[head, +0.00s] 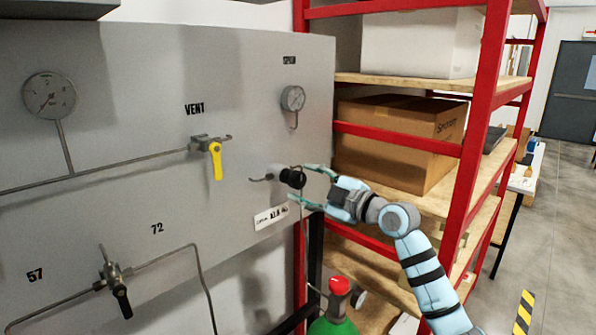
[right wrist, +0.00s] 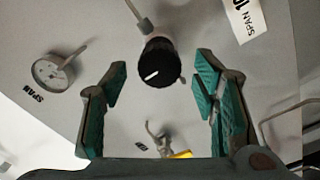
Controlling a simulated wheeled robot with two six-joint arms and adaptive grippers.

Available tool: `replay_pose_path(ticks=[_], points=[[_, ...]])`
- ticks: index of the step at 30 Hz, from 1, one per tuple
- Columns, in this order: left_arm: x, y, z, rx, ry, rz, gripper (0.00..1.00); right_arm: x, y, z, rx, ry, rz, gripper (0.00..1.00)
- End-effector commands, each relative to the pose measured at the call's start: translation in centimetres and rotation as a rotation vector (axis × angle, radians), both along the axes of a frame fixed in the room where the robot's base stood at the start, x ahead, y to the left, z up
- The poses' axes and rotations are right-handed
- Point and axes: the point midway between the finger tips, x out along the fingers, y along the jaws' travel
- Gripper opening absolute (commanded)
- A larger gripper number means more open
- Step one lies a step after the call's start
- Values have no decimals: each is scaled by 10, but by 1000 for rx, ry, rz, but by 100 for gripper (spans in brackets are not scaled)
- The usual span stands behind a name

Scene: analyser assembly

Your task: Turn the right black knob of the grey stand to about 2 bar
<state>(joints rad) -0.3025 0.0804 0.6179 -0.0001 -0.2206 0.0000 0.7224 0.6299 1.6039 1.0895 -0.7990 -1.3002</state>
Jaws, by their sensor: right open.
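The right black knob (head: 292,178) is on the lower right of the grey stand (head: 130,130), below a small round gauge (head: 293,98). In the right wrist view the knob (right wrist: 160,64) shows a white pointer line. My right gripper (head: 306,184) is open at the knob. In the right wrist view its teal fingertips (right wrist: 163,80) are apart, one to each side of the knob, with a gap on both sides. The small gauge (right wrist: 52,72) also shows there, but its reading is too small to tell. My left gripper is not in view.
A yellow-handled vent valve (head: 215,160) is left of the knob. A larger gauge (head: 50,95) and a black-handled valve (head: 119,290) are farther left. A red shelf rack (head: 470,150) with a cardboard box (head: 400,140) stands close behind my right arm. A green cylinder (head: 333,326) is below.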

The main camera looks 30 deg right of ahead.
Motion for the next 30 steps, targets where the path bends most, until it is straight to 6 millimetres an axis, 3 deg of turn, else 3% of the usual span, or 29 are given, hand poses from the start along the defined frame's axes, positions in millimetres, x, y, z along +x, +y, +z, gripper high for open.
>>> replay_pose_path(ticks=[6, 15, 24, 30], points=[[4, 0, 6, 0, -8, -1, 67, 27, 8, 0, 1, 1, -2, 54], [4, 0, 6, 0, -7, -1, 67, 30, 9, -2, -1, 0, -2, 53], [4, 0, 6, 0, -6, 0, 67, 29, 9, -2, 0, 0, -2, 6], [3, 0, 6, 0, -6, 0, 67, 29, 9, -2, 10, 5, -3, 6]])
